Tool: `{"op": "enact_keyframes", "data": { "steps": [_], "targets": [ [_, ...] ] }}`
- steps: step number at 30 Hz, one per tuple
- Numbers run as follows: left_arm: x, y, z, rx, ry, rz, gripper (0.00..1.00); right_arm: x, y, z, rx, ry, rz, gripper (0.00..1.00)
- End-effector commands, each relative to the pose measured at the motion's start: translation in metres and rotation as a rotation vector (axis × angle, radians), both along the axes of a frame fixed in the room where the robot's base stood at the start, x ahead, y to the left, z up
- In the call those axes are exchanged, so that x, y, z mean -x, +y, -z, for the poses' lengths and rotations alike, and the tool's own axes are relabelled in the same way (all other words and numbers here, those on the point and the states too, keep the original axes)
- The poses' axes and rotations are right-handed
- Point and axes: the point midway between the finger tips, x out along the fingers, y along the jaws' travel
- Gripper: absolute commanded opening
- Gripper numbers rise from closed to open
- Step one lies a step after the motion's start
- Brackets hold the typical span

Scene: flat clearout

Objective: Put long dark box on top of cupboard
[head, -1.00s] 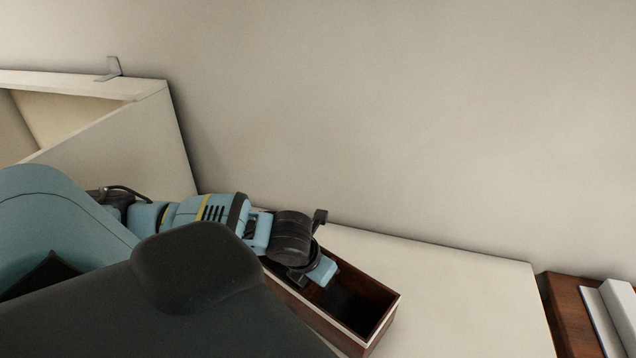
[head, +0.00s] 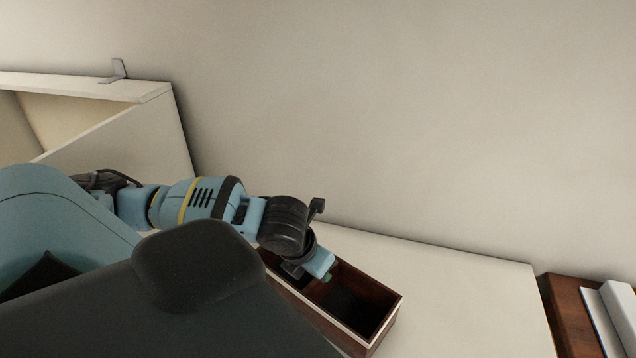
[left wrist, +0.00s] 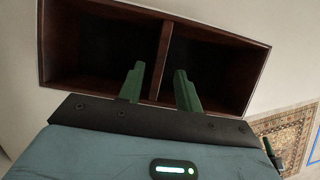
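The long dark box (head: 385,328) is an open-topped, reddish-brown wooden box with a pale rim. In the head view it rests on or just above a white flat top (head: 470,300). My left gripper (head: 327,277) is over the box's opening. In the left wrist view the box (left wrist: 58,50) shows two compartments split by a divider. The two green fingers of my left gripper (left wrist: 160,88) are apart, one on each side of the divider, with visible gaps to it. Which white unit is the cupboard I cannot tell.
A taller cream unit (head: 150,140) with an open hollow and a small metal bracket (head: 118,70) stands at left. At right is a brown wooden surface (head: 570,315) with a white object (head: 618,310). A patterned rug (left wrist: 290,135) lies below. The white top is bare right of the box.

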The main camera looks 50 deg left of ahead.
Motion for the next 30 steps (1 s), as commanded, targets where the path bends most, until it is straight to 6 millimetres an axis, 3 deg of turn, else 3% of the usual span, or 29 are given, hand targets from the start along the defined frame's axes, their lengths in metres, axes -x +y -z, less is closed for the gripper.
{"op": "enact_keyframes", "data": {
  "steps": [3,12,26,30],
  "targets": [
    [0.008,0.000,-0.026,-0.002,-0.007,0.000,0.34,-0.004,-0.002,-0.005,0.006,-0.013,-0.005,0.36],
    [0.024,-0.003,-0.061,0.001,-0.002,-0.001,0.34,-0.007,-0.003,-0.007,0.009,-0.020,-0.005,0.36],
    [0.026,-0.004,-0.063,0.006,0.001,-0.005,0.34,-0.007,-0.002,-0.007,0.006,-0.019,0.000,0.36],
    [0.024,-0.020,-0.049,0.084,-0.007,-0.069,0.34,-0.008,-0.002,-0.009,0.004,-0.025,0.001,0.36]
  ]
}}
